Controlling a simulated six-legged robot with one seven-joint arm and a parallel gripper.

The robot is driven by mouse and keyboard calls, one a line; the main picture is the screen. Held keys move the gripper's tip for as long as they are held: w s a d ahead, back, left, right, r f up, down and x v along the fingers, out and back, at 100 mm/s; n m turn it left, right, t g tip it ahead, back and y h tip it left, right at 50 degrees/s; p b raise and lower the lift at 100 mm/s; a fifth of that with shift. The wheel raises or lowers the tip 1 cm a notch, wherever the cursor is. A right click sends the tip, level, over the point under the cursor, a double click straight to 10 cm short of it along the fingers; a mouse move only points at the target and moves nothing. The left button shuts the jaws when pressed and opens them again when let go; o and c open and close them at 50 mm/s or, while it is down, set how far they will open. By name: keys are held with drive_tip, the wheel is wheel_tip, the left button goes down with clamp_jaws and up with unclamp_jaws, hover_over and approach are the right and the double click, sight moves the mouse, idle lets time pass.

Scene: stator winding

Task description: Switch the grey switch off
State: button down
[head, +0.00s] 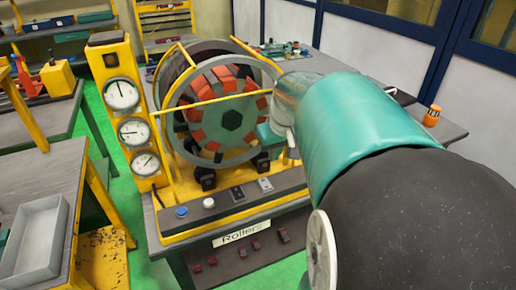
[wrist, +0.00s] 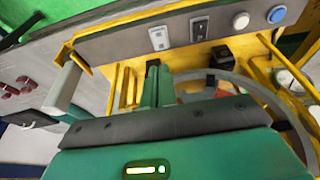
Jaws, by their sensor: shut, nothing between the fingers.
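The grey switch (head: 265,185) is a small light plate at the right end of the row on the dark control panel (head: 224,205) at the front of the winding machine. It also shows in the wrist view (wrist: 158,38), just beyond my fingertips. My gripper (wrist: 157,70) is shut and empty, its green fingers together and pointing toward the switch, seemingly apart from it. In the head view my arm covers most of the gripper; a green part of it (head: 270,137) shows above the panel. I cannot tell the switch's position.
Next to the grey switch are a black switch (head: 237,194), a white button (head: 208,203) and a blue button (head: 182,211). The stator drum (head: 225,110) and yellow frame bars stand close behind the panel. Gauges (head: 132,130) stand left. Red switches (head: 240,252) sit lower on the front.

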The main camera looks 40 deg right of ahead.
sight(265, 180)
drive_tip(key=shift+w+d+r+t, duration=0.2)
drive_tip(key=shift+w+d+t, duration=0.1)
drive_tip(key=shift+w+d, duration=0.25)
drive_tip(key=shift+w+a, duration=0.1)
drive_tip(key=x, duration=1.4)
drive_tip(key=shift+s+f, duration=0.1)
drive_tip(key=shift+s, duration=0.35)
